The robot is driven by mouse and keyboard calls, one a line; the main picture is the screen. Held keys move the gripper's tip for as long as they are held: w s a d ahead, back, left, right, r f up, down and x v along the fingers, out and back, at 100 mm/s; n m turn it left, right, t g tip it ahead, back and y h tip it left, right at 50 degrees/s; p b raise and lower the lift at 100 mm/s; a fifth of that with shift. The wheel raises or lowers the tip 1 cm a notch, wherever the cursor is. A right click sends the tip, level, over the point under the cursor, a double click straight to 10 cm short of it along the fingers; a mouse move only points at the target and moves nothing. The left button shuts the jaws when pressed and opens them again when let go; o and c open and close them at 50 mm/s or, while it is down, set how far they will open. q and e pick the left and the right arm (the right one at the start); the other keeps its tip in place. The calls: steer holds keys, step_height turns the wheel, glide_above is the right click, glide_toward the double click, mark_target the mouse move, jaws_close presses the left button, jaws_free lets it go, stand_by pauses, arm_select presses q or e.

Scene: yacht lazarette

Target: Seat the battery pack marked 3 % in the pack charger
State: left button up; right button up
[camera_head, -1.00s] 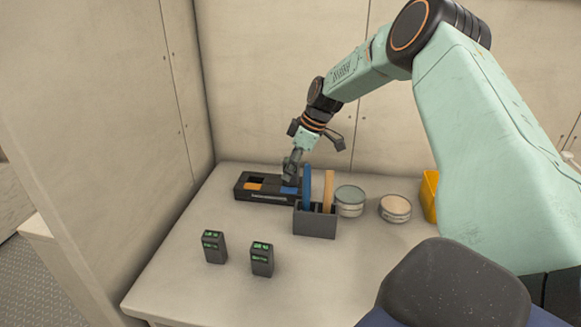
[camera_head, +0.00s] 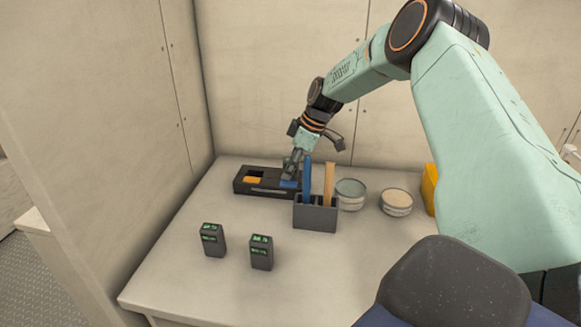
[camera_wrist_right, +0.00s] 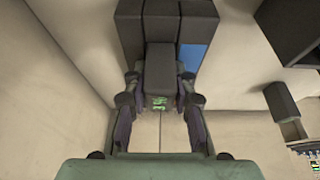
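My right gripper (camera_head: 291,170) is at the right end of the dark pack charger (camera_head: 241,188) at the back of the bench. In the right wrist view its fingers (camera_wrist_right: 160,92) close on both sides of a dark battery pack (camera_wrist_right: 160,68) with a small green display. The charger (camera_wrist_right: 130,35) lies just beyond the pack, with a blue patch at the right. How deep the pack sits is hidden, and its mark is unreadable. Two more packs with green displays stand upright at the front, a left one (camera_head: 213,241) and a right one (camera_head: 261,254). My left gripper is out of view.
A grey holder (camera_head: 315,217) with a blue piece (camera_head: 307,180) and a wooden piece (camera_head: 329,184) stands close in front of the charger's right end. Two round tins (camera_head: 350,195) (camera_head: 396,202) and a yellow container (camera_head: 430,188) are further right. The bench's left front is clear around the packs.

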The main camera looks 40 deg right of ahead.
steer(key=o, duration=0.5)
steer(key=shift+o, duration=0.2)
steer(key=v, duration=1.2)
steer(key=shift+r, duration=0.1)
